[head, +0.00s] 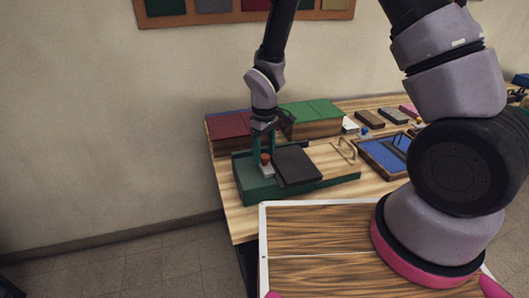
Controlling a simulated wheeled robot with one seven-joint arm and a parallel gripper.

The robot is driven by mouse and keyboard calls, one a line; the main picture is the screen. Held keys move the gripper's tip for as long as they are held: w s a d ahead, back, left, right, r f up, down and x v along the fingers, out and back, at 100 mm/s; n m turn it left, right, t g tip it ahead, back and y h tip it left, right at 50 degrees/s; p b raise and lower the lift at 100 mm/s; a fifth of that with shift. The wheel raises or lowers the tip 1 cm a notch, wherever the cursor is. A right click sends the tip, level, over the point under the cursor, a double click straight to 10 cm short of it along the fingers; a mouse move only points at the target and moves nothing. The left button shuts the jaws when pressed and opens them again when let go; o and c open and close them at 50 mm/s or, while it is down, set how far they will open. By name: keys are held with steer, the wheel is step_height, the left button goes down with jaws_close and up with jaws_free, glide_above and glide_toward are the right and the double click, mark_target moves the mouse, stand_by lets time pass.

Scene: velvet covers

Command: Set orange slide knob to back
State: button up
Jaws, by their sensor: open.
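The orange slide knob (265,158) is a small round orange-red piece on a pale base, on the left part of a green box (255,190) on the wooden table. My gripper (263,150) points down right at the knob, its teal fingers on either side of it in this view. The gripper is open. Whether the fingers touch the knob cannot be told from here. A dark flat cover (297,165) lies on the box just right of the knob.
A red-topped box (228,126) and a green-topped box (311,112) stand behind. A wooden panel with a handle (346,150) is to the right, then a blue tray (384,154). Small blocks (368,116) lie at the back right.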

jaws_close()
stand_by(1.3)
